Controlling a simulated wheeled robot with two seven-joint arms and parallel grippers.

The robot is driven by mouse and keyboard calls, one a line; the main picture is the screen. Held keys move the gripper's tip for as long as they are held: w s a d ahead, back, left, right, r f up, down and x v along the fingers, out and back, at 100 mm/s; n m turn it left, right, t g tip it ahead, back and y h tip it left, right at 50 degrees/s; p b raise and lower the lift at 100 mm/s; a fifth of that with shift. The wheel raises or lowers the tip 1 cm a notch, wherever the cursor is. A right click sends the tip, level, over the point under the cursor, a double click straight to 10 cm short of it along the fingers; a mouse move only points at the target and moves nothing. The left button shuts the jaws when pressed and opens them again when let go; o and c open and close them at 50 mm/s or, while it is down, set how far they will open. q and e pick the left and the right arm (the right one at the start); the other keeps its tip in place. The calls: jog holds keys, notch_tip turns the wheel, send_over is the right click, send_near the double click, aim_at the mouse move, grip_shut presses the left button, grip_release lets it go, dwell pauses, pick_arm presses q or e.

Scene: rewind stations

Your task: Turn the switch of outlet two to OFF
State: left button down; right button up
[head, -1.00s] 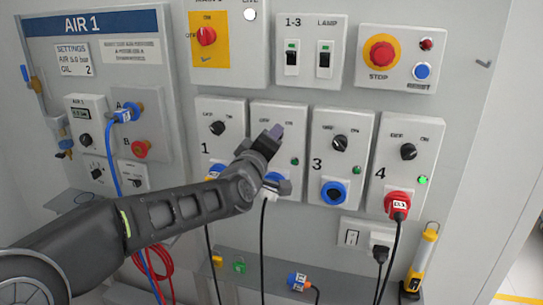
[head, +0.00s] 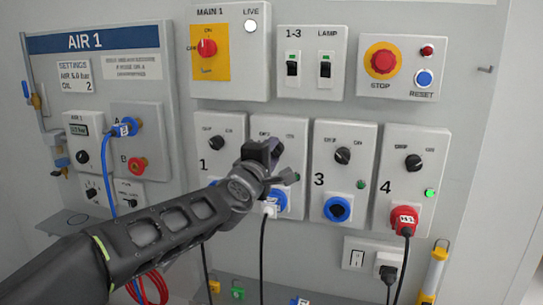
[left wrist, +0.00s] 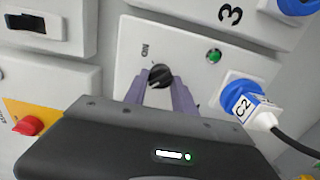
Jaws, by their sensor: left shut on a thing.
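The outlet two panel (head: 297,131) is the second box in the numbered row. Its black rotary switch (left wrist: 160,76) sits between the two purple fingers of my left gripper (left wrist: 159,92) in the left wrist view. In the head view my left gripper (head: 276,151) covers this switch and is shut on it. The ON label shows beside the knob in the wrist view; which way the pointer faces is hard to tell. The panel's green lamp (left wrist: 214,56) shows there too, not clearly lit. My right gripper is not in view.
The outlet three switch (head: 342,155) and outlet four switch (head: 413,162) are to the right. Outlet four's lamp (head: 429,193) is bright green. The outlet one switch (head: 217,143) is close on the left. The emergency stop (head: 383,61) is above right. Black cables hang below.

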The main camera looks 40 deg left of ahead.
pick_arm(q)
jog(key=c, duration=1)
grip_release()
jog(key=p+v, duration=0.1)
jog(key=v, duration=0.6)
jog(key=shift+s+d, duration=0.1)
jog(key=shift+s, duration=0.25)
